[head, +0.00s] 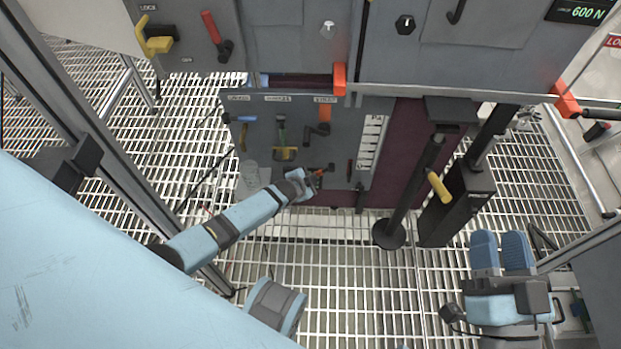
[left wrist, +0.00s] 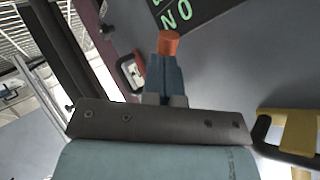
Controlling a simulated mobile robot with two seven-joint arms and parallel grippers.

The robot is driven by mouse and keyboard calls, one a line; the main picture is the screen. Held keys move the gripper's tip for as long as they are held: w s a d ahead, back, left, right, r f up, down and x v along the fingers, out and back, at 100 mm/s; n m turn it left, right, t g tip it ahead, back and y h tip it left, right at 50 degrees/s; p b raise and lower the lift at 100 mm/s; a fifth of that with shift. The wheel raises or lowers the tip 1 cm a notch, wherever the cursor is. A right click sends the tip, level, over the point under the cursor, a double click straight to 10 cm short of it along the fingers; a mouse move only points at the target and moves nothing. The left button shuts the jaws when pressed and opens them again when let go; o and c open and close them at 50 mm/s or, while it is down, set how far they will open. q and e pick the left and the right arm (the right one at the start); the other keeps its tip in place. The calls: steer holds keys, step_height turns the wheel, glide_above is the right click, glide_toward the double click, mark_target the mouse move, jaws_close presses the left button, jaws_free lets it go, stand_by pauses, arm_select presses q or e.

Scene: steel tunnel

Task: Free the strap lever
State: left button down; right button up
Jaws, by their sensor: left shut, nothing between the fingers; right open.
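My left arm reaches in from the left in the head view. Its gripper (head: 308,181) is at the lower part of a grey tool panel (head: 340,185), beside a small orange-tipped lever (head: 325,169). In the left wrist view my left gripper (left wrist: 164,70) is shut, with an orange end (left wrist: 168,42) just at its fingertips; I cannot tell whether they touch. My right gripper (head: 501,252) is open and empty at the lower right, with its two blue fingers apart. I cannot tell which lever is the strap lever; the labels are too small to read.
Above stand grey cabinets with a yellow lever (head: 155,43) and a red lever (head: 212,28). A black post (head: 408,195) and a yellow handle (head: 439,187) stand right of the panel. The left wrist view shows a yellow bar (left wrist: 298,132). Open grating (head: 350,275) lies below.

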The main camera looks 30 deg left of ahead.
arm_select(q)
steer(key=shift+r+p, duration=0.75)
steer(key=shift+r, duration=0.05)
arm_select(e)
steer(key=shift+r, duration=0.75)
steer(key=shift+f, duration=0.1)
